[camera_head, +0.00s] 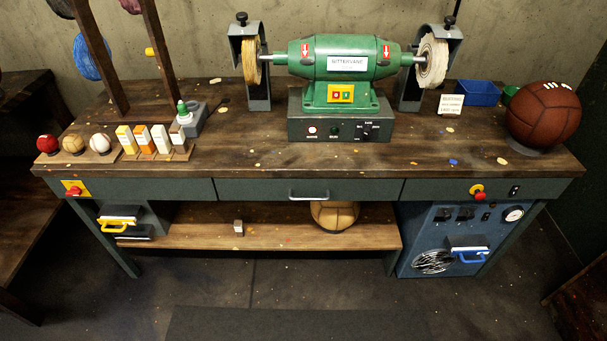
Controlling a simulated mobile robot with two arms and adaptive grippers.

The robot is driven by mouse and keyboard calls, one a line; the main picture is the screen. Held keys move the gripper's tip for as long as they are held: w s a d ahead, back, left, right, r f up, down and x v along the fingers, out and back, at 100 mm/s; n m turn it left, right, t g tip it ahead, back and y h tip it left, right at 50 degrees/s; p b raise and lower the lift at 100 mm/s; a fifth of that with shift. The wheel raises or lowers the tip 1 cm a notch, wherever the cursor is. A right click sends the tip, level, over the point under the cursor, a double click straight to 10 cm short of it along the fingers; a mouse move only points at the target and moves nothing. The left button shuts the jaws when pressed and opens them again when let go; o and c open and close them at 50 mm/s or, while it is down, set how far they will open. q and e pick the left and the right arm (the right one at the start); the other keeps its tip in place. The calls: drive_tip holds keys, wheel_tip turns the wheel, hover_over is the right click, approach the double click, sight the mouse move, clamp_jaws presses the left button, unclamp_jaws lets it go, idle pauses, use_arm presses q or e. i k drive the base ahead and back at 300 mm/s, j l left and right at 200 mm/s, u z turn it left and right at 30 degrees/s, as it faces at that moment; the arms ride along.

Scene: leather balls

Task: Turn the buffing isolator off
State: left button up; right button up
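A red rotary switch on a yellow plate (74,188), which looks like the isolator, is on the left end of the bench's front apron. Its handle looks slightly tilted; its markings are too small to read. The green buffing machine (345,65) stands at the back middle of the bench, with a yellowish wheel (250,62) on its left and a white wheel (432,62) on its right. Neither of my grippers is in view.
A red button on a yellow disc (478,192) and a small black switch (514,190) are at the apron's right end. Small balls (74,145), bars (143,138) and a large brown ball (543,114) stand on the bench. A drawer handle (309,196) projects at mid-front. Floor in front is clear.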

sight(75, 191)
drive_tip(key=u, duration=1.65)
drive_tip(key=l+z, duration=0.1)
drive_tip(key=z, duration=1.45)
drive_tip(key=u, duration=1.55)
drive_tip(key=i+j+z, duration=0.15)
drive_tip(key=z, duration=0.3)
drive_tip(key=i+j+z, duration=0.15)
drive_tip(key=z, duration=0.3)
drive_tip(key=j, duration=0.1)
